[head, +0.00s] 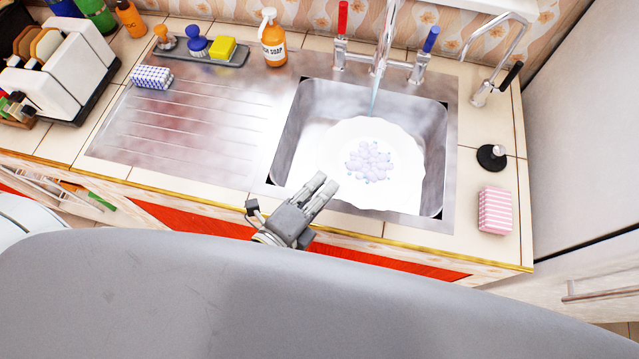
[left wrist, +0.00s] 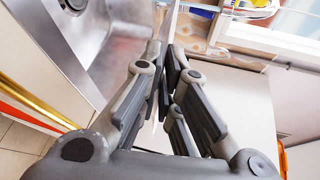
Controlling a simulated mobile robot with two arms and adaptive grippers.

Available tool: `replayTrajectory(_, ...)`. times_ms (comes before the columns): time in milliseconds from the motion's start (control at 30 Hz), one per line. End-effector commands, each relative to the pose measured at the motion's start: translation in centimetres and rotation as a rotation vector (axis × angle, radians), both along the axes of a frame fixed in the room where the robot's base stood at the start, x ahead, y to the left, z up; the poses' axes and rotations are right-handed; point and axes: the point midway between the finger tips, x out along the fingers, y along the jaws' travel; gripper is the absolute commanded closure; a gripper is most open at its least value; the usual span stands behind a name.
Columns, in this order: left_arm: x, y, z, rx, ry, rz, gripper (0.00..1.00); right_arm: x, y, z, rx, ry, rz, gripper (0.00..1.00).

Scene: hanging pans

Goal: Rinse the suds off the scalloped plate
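The white scalloped plate (head: 338,150) is held over the sink (head: 291,118), its face toward the head camera. A cluster of pale lilac suds (head: 369,161) covers its middle. My left gripper (head: 324,184) is at the plate's lower left rim, with its fingers close together on it. In the left wrist view the fingers (left wrist: 168,72) are nearly together, and the plate seems to show only as a thin pale strip between them. A stream of water (head: 373,102) runs from the tap (head: 380,55) and meets the plate near its top rim. My right gripper is not in view.
A red-handled valve (head: 341,35) and a blue-handled valve (head: 424,55) flank the tap. A soap bottle (head: 273,40) and a tray (head: 195,52) with a yellow sponge stand behind. A pink striped sponge (head: 495,211) lies right of the sink. The drainboard (head: 190,125) is mostly clear.

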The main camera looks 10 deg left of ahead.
Motion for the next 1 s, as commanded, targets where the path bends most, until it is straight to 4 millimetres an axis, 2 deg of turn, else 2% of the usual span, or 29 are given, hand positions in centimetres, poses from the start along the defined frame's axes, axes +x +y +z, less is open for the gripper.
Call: replayTrajectory(1000, 9.9, -0.7, -1.6, 0.0, -0.006, 0.001, 1.0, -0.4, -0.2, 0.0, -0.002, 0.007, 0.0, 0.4)
